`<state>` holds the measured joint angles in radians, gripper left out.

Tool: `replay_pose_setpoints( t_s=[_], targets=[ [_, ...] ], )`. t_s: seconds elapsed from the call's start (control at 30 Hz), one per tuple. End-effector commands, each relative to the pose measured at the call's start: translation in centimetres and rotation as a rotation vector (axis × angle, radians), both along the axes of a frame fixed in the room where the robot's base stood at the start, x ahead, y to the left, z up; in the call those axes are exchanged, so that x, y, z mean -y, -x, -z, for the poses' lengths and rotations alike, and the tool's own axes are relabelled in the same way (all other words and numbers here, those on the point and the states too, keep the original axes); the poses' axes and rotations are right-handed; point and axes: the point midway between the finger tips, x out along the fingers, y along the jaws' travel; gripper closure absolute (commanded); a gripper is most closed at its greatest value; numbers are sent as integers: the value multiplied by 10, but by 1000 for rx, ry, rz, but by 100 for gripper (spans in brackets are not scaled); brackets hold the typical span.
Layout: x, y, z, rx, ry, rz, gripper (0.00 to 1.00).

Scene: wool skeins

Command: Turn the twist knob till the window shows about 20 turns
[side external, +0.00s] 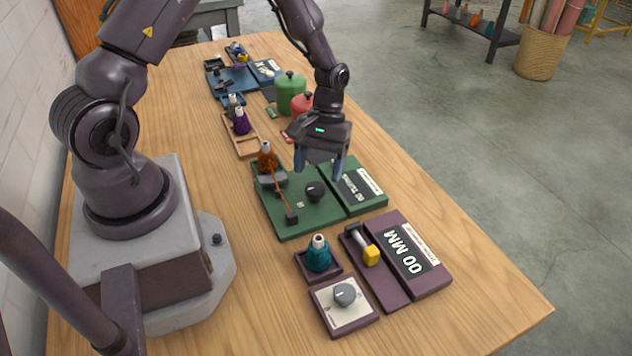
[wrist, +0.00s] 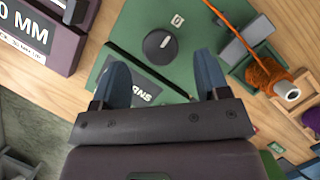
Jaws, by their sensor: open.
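The twist knob (side external: 315,191) is dark and round and stands on a green board (side external: 283,230). It also shows in the wrist view (wrist: 159,44), with a pale mark on top. The window (side external: 362,186) on the green box beside it appears to read 00 TURNS; in the wrist view my gripper hides most of it. An orange wool cone (side external: 266,158) sends a strand across the board to a dark clamp (side external: 291,217). My gripper (side external: 318,171) is open and empty above the board. In the wrist view its blue fingertips (wrist: 160,58) point toward the knob, apart from it.
Nearer the front are a teal wool cone (side external: 319,254), a plate with a grey dial (side external: 345,294) and a purple 00 MM box (side external: 418,258). Behind stand a green canister (side external: 290,95), a red one (side external: 302,104) and a purple cone (side external: 241,122). The table's front right corner is clear.

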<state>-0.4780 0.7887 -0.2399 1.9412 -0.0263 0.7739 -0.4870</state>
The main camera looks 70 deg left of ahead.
Motion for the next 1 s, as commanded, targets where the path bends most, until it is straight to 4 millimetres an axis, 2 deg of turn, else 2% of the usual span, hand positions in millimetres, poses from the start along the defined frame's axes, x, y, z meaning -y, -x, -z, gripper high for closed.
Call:
replay_pose_setpoints(
  t_s=[0.1, 0.23, 0.6, 0.67, 0.8, 0.83, 1.0],
  targets=[
    [6, 6, 18, -3, 1, 3, 31],
    [9, 9, 29, -1, 1, 2, 31],
    [10, 10, 35, 1, 0, 1, 31],
    [10, 10, 35, 1, 0, 1, 43],
    [10, 10, 34, 1, 0, 1, 75],
    [10, 10, 34, 1, 0, 1, 80],
    [10, 10, 34, 1, 0, 6, 80]
  ],
)
